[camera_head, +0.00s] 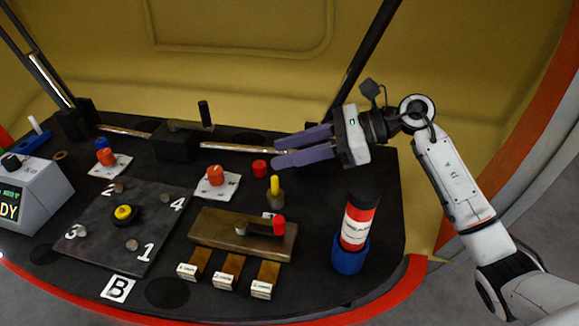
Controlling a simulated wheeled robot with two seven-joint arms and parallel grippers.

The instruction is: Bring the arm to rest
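My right arm comes in from the right edge and reaches over the right part of the dark console (390,215). My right gripper (275,150) points left, above the console's back right part. Its two purple fingers are apart with a narrow gap, and I see nothing between them. A small red knob (260,168) shows just below the fingertips. My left arm and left gripper are not in view.
A red, white and black cylinder (357,225) stands in a blue holder below my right gripper. A brass lever block (243,238), a numbered plate (125,225), several knobs and a grey display box (38,190) are on the console. A metal bar (240,147) runs along the back.

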